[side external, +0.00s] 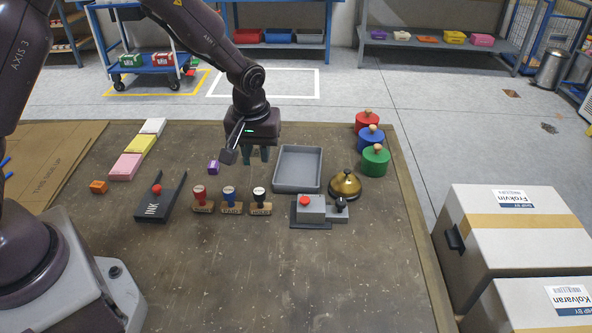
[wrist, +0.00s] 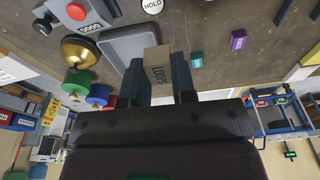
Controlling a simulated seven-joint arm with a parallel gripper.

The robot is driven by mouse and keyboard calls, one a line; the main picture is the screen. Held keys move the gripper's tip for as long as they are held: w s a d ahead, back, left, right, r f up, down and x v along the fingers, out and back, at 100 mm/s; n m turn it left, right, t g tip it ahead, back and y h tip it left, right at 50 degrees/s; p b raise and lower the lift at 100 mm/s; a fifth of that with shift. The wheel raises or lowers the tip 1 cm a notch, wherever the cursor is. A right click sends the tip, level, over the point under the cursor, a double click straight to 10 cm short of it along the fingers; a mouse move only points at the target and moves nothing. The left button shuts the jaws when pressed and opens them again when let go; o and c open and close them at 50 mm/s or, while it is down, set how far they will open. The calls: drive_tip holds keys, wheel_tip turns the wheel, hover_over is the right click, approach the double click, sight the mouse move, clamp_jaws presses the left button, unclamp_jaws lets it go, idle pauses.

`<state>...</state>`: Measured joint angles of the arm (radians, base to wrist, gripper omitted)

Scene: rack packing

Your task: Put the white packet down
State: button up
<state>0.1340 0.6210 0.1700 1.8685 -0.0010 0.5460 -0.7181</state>
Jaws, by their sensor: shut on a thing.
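My gripper (side external: 256,158) is above the table, left of the grey tray (side external: 298,186). In the wrist view the fingers (wrist: 160,88) are shut on a small tan block (wrist: 157,56) with dark lettering on one side. It does not look white, and it cannot be made out in the side view. A white packet (side external: 153,126) lies flat at the table's back left, apart from my gripper, at the far end of a row with a yellow packet (side external: 141,145) and a pink packet (side external: 126,167).
Three stamps (side external: 231,199) stand in front of my gripper. A purple block (side external: 213,167) and a teal block (wrist: 196,60) lie nearby. A brass bell (side external: 345,186) and lidded tins (side external: 375,159) are to the right. The table's front is clear.

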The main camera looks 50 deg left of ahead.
drive_tip(key=w+f, duration=0.3)
drive_tip(key=w, duration=0.3)
hover_over(298, 179)
drive_tip(key=f, duration=0.5)
drive_tip(key=shift+s+d+f, duration=0.1)
drive_tip(key=shift+s+f, duration=0.2)
drive_tip(key=shift+f, duration=0.05)
drive_tip(key=shift+w+f, duration=0.15)
drive_tip(key=shift+f, duration=1.45)
drive_tip(key=shift+f, duration=0.1)
drive_tip(key=o, duration=0.9)
wheel_tip(298, 179, up, 12)
drive_tip(key=s+d, duration=0.1)
drive_tip(key=shift+s, duration=0.25)
